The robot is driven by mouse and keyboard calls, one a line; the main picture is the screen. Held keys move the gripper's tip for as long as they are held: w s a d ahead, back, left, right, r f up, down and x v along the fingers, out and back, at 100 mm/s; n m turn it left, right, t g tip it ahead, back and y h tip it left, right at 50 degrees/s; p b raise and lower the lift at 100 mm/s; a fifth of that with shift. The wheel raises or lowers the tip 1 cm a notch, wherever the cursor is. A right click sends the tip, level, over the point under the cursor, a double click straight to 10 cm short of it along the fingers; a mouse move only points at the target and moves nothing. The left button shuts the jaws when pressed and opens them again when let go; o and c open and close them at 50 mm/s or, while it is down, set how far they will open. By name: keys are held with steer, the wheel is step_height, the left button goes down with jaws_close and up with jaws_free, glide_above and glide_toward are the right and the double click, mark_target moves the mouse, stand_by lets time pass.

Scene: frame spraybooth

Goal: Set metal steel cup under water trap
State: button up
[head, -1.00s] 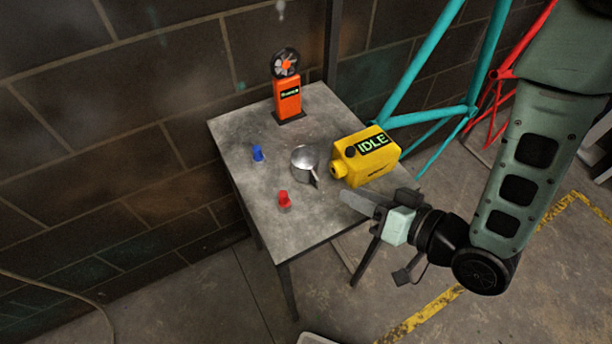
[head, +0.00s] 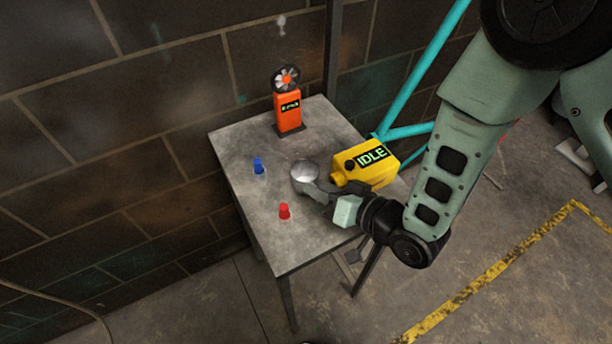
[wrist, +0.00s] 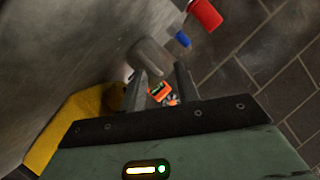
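The metal steel cup (head: 304,170) stands upright on the grey table (head: 285,245), left of a yellow device. My gripper (head: 316,190) reaches in from the right, low over the table, with its fingertips at the cup's near side and handle. The fingers hide part of the cup. In the wrist view my gripper (wrist: 161,88) has its two fingers apart, with a gap between them. A grey metal shape just beyond them may be the cup; contact cannot be told. A small pale fitting (head: 281,24) shows high on the wall; I cannot tell whether it is the water trap.
The yellow device (head: 366,162) marked IDLE stands close beside my gripper. An orange fan meter (head: 288,108) stands at the back. A blue-capped item (head: 258,166) and a red-capped item (head: 284,211) stand left and front. Teal tubing (head: 418,65) is behind.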

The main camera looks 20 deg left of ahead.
steer(key=shift+c, duration=0.2)
jaws_close()
